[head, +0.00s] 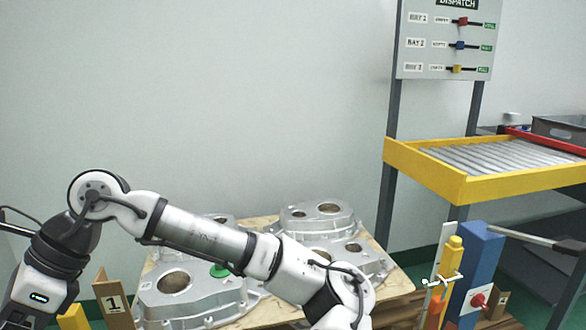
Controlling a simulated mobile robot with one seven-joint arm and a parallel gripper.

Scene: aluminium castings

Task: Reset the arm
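My arm (205,241) reaches from the lower left across the front of the head view, over the castings. Its far end bends down at the bottom edge, right of centre. My gripper is below the frame and not in view, so its state does not show. Several silver aluminium castings with round bores lie on a wooden pallet (262,221). One casting (205,300) is at the front left, partly behind my arm. Another casting (318,216) is at the back right.
A blue post (474,265) with a red knob (478,299) stands right of the pallet, beside a yellow post. A yellow-framed roller conveyor (480,165) and a dispatch board (450,40) are at the right. A marker numbered 1 (113,303) stands at the left.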

